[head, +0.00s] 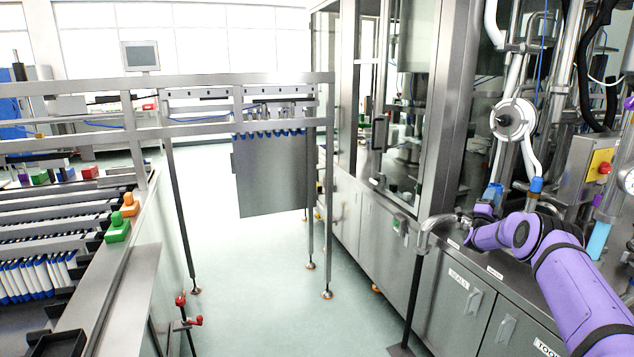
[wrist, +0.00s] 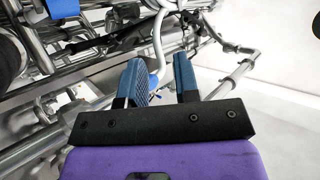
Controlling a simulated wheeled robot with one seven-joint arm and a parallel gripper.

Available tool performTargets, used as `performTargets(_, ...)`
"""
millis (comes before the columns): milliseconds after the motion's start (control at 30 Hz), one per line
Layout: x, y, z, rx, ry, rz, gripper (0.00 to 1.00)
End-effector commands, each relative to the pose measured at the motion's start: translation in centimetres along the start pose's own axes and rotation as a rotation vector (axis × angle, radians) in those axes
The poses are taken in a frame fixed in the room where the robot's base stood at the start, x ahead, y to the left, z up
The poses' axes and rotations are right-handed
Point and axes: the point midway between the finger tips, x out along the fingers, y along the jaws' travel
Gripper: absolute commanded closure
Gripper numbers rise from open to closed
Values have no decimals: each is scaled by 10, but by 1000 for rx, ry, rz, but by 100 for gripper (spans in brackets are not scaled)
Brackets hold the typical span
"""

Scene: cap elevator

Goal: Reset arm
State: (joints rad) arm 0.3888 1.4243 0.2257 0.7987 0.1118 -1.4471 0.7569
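My purple arm reaches in from the right in the head view, beside the steel machine and above the cabinet top. My gripper's fingers are hard to make out there. In the wrist view, my gripper (wrist: 163,82) shows two blue fingers standing apart on a black mount. The gap between the fingers holds nothing that I can see. Pipes and metal bars show behind the fingers.
A steel cabinet (head: 455,305) with labelled doors stands below my arm. A curved metal handle (head: 424,236) on a post is close to the arm's end. A red button on a yellow box (head: 601,165) is at right. A conveyor (head: 60,215) stands at left; the floor (head: 262,285) between is clear.

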Motion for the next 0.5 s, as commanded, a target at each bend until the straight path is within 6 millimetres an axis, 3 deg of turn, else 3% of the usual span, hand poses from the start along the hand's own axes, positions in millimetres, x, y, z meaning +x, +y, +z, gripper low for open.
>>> performTargets(33, 17, -23, 5, -5, -38, 8, 71)
performTargets(200, 54, -86, 23, -39, -188, 54, 71)
performTargets(500, 89, -202, 32, -131, -448, 114, 71)
